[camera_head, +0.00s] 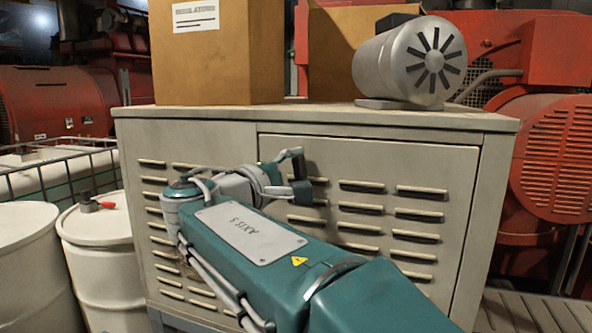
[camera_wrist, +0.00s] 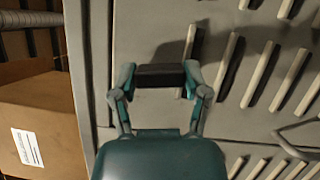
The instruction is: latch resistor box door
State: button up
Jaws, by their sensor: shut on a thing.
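The resistor box (camera_head: 190,140) is a beige metal cabinet with louvre slots. Its door (camera_head: 390,165) is the framed right-hand panel of the front and looks about flush, with a dark line along its top edge. My gripper (camera_head: 301,174) is at the upper left part of the door. In the wrist view my gripper (camera_wrist: 160,77) has its two teal fingers on either end of a short dark bar, which looks like the door's handle (camera_wrist: 160,75). The fingers are shut on it. In the head view the bar is mostly hidden by my fingers, and no separate latch can be made out.
A cardboard box (camera_head: 205,60) and a grey motor (camera_head: 410,65) stand on the cabinet top. White drums (camera_head: 100,250) stand at the left, by a wire crate (camera_head: 60,170). Red machinery (camera_head: 560,150) is close on the right. Slatted flooring (camera_head: 525,312) shows at the lower right.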

jog(key=shift+f+m+g+y, duration=0.15)
jog(key=shift+m+g+y, duration=0.15)
jog(key=shift+m, duration=0.7)
jog(key=o, duration=1.2)
jog(key=shift+f, duration=0.1)
jog(key=shift+c, duration=0.2)
jog(key=shift+a+r, duration=0.15)
jog(key=shift+r, duration=0.05)
jog(key=v, duration=1.2)
